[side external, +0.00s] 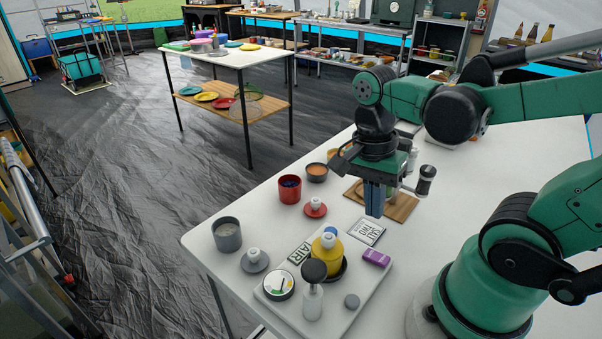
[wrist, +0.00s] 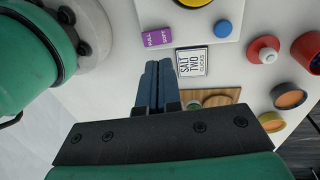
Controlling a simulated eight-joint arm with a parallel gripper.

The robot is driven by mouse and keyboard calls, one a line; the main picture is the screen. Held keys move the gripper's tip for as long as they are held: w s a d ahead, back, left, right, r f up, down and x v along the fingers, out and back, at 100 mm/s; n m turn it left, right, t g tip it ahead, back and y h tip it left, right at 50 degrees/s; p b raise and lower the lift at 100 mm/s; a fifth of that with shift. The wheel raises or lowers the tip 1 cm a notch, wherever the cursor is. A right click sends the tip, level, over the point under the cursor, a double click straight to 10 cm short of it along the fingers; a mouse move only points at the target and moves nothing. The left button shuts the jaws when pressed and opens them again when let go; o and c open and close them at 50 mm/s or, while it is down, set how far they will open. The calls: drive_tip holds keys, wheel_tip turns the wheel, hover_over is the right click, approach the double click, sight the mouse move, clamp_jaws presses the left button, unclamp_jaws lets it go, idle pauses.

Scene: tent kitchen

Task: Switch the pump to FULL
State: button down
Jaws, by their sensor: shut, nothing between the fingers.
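A small purple switch (side external: 376,258) sits on the right edge of a white board (side external: 345,318) on the table. In the wrist view the purple switch (wrist: 157,37) carries white lettering that appears to read FULL and SOFT; I cannot tell which side is set. The board also bears a yellow round body (side external: 327,250), a black-topped clear bottle (side external: 313,300) and a round dial (side external: 278,285). My gripper (side external: 374,214) has its blue fingers shut and empty, pointing down above the table behind the switch. In the wrist view the fingertips (wrist: 158,62) are below the switch in the picture, apart from it.
A wooden board (side external: 400,207) lies beside my gripper. A red cup (side external: 290,189), a red shaker (side external: 315,208), a grey cup (side external: 227,235) and a small bowl (side external: 317,172) stand left.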

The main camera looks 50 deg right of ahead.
sight(382, 260)
wheel_tip(382, 260, up, 6)
drive_tip(key=shift+w, duration=0.45)
drive_tip(key=shift+s, duration=0.75)
drive_tip(key=shift+s+f, duration=0.35)
drive_tip(key=shift+f, duration=1.95)
drive_tip(key=shift+s+f, duration=0.4)
drive_tip(key=shift+f, duration=1.85)
drive_tip(key=shift+s+f, duration=0.35)
drive_tip(key=shift+f, duration=1.95)
drive_tip(key=shift+f, duration=0.1)
